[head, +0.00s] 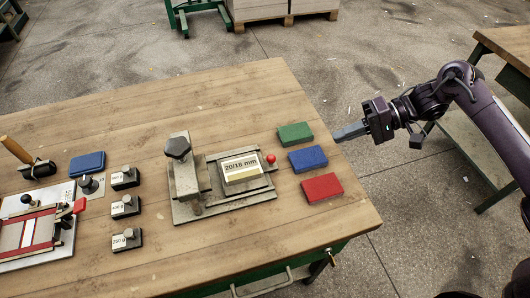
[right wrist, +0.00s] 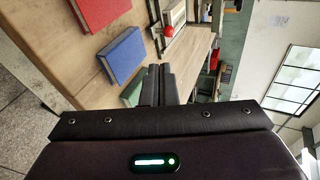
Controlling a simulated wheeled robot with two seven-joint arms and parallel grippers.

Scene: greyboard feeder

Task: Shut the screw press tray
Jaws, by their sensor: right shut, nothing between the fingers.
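The screw press (head: 188,182) stands on the wooden table, a grey metal frame with a dark knob on top. Its tray (head: 257,190) sticks out to the right of the frame and carries a pale block labelled 20/18 mm (head: 242,168). A red ball knob (head: 270,159) is at the tray's right end; it also shows in the right wrist view (right wrist: 196,31). My right gripper (head: 340,134) is shut and empty, off the table's right edge, beyond the coloured blocks from the press. My left gripper is not in view.
Green (head: 295,134), blue (head: 308,159) and red (head: 322,187) blocks lie between the press and my right gripper. Several small weights (head: 126,206) stand left of the press. A red-and-white fixture (head: 32,233) is at far left. Bare wood lies behind the press.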

